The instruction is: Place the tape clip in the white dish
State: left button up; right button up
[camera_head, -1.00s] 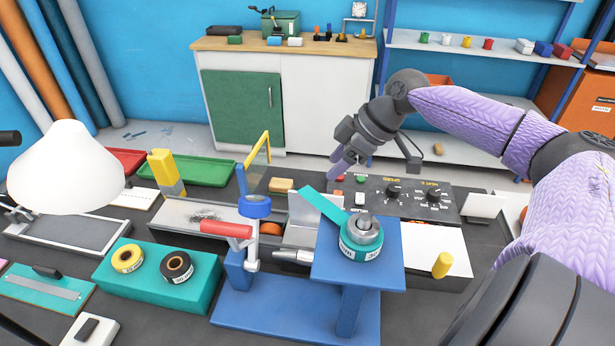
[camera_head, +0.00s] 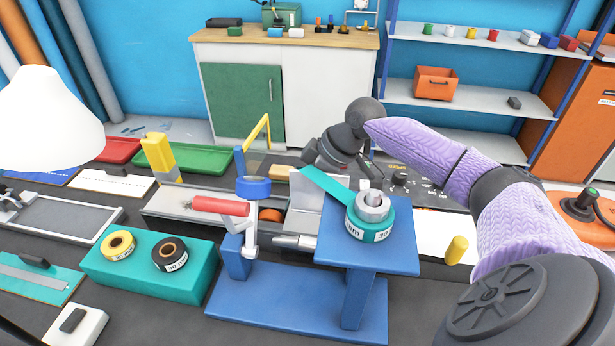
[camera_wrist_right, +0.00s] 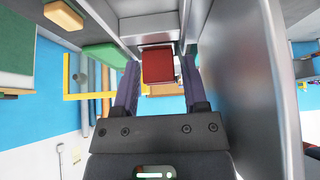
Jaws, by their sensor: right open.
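In the right wrist view a small dark red block (camera_wrist_right: 158,66) with a pale face lies between the fingers of my right gripper (camera_wrist_right: 162,75). It may be the tape clip; I cannot tell for sure. The fingers are apart, with visible gaps beside the block. In the head view my right gripper (camera_head: 322,165) is behind the upright metal plate, and its fingertips and the red block are hidden. No dish is plainly recognisable. A small white tray-like piece (camera_head: 92,322) with a dark block on it is at the front left. My left gripper is not in view.
A blue stand (camera_head: 395,262) carries a teal tape roll (camera_head: 372,232) with a loose strip, in front of my right gripper. The metal plate (camera_head: 304,205) is close beside it. A teal block (camera_head: 205,268) holds yellow and black rolls. A white lamp shade (camera_head: 45,115) hangs at left.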

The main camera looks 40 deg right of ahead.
grip_shut()
